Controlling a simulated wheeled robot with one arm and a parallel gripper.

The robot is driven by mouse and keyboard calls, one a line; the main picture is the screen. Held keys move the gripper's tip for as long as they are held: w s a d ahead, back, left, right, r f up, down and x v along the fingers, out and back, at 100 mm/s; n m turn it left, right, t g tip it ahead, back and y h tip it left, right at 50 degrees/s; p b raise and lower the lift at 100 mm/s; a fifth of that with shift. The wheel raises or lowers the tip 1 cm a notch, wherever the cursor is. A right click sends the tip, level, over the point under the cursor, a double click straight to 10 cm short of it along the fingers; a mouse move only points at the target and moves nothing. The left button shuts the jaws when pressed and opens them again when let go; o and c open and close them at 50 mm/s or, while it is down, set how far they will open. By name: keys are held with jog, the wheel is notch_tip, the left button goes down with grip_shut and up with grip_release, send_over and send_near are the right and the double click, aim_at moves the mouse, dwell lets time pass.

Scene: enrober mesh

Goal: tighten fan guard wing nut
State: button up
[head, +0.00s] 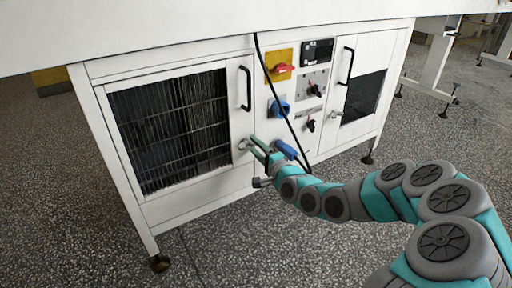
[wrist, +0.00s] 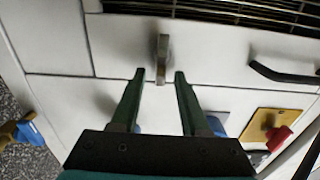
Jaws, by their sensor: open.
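The wing nut (head: 243,145) is a small greyish metal piece on the white panel, right of the fan guard grille (head: 170,130). In the wrist view the wing nut (wrist: 162,58) stands out from the panel, its long side running up and down the picture. My gripper (head: 254,146) reaches the panel beside it. In the wrist view my gripper (wrist: 160,75) is open, with one green finger on each side of the nut's line. The nut's lower end shows about level with the fingertips, in the gap between them. I see no finger touching it.
A black handle (head: 246,88) is above the nut. A yellow plate with a red knob (head: 284,68), a blue socket (head: 279,107) and a hanging black cable (head: 268,80) are to the right. A blue-handled fitting (wrist: 30,132) is at the wrist view's left.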

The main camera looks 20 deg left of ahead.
jog(key=v, duration=0.7)
jog(key=shift+s+d, duration=0.25)
jog(key=shift+d, duration=0.05)
dwell(0.3)
jog(key=shift+p, duration=0.35)
jog(key=s+d+r+n+g+h+p, duration=0.2)
jog(key=s+d+n+g+h+p, duration=0.3)
jog(key=s+d, duration=0.5)
jog(key=s+d+r+n+g+h+p, duration=0.1)
jog(key=s+d+n+g+h+p, duration=0.2)
jog(key=s+d+h, duration=0.7)
jog(key=s+d+r+g+p, duration=0.1)
jog(key=s+d+r+g, duration=0.1)
jog(key=s, duration=0.4)
jog(key=s+d+r+g+y+p, duration=0.1)
jog(key=s+d+r, duration=0.3)
jog(key=s, duration=0.3)
jog(key=s+d+r+g+p, duration=0.1)
jog(key=s+d+r+g, duration=0.1)
jog(key=s+d+r, duration=0.2)
jog(key=s+d, duration=0.1)
jog(key=s, duration=0.2)
jog(key=shift+d+g+p, duration=0.3)
jog(key=shift+d, duration=0.05)
